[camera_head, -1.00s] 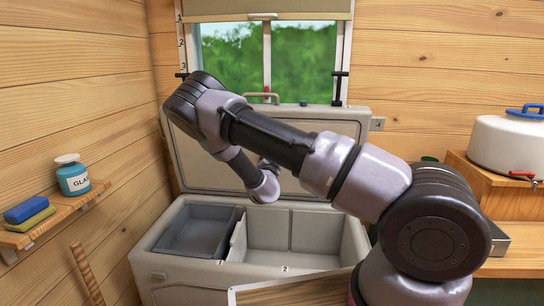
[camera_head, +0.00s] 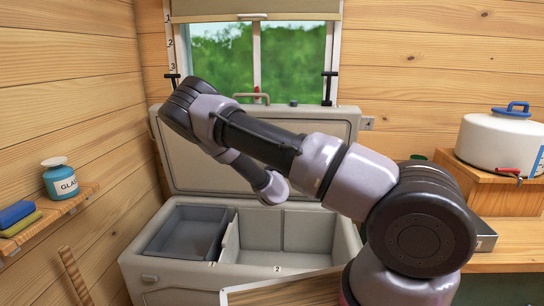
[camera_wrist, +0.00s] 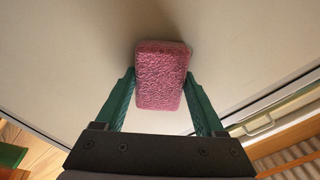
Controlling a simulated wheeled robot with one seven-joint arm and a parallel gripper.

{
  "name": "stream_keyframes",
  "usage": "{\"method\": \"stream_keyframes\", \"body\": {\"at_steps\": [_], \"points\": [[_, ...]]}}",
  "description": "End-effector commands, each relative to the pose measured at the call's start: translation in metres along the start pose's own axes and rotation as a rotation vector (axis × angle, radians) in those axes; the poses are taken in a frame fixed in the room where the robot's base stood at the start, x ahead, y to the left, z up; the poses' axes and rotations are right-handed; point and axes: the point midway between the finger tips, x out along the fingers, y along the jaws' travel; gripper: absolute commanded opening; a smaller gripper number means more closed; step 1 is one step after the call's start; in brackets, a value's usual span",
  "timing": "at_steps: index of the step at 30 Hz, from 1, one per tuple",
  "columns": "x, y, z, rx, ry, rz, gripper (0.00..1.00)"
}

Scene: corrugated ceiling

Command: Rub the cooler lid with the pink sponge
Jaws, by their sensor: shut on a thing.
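The open cooler lid (camera_head: 190,165) stands upright behind the cooler (camera_head: 150,277) in the head view, its inner face toward me. In the wrist view, my gripper (camera_wrist: 160,92) is shut on the pink sponge (camera_wrist: 160,75), with a green finger on each side. The sponge is in front of a broad pale surface (camera_wrist: 70,50), which looks like the lid. A shadow lies at the sponge's far end; I cannot tell whether it touches. The sponge and the fingers are hidden in the head view.
A grey tray (camera_head: 190,229) sits in the cooler's left side. A shelf (camera_head: 50,215) on the left wall holds a blue bottle (camera_head: 60,180) and stacked sponges (camera_head: 17,217). A window is behind the lid.

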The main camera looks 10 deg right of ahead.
Motion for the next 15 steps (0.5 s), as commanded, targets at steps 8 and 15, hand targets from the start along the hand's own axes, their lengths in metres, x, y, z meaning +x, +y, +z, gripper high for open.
{"method": "stream_keyframes", "body": {"at_steps": [8, 15], "points": [[0.001, 0.01, -0.01, -0.002, 0.0, 0.0, 0.26], [0.0, 0.023, -0.023, -0.003, 0.002, 0.002, 0.26]]}}
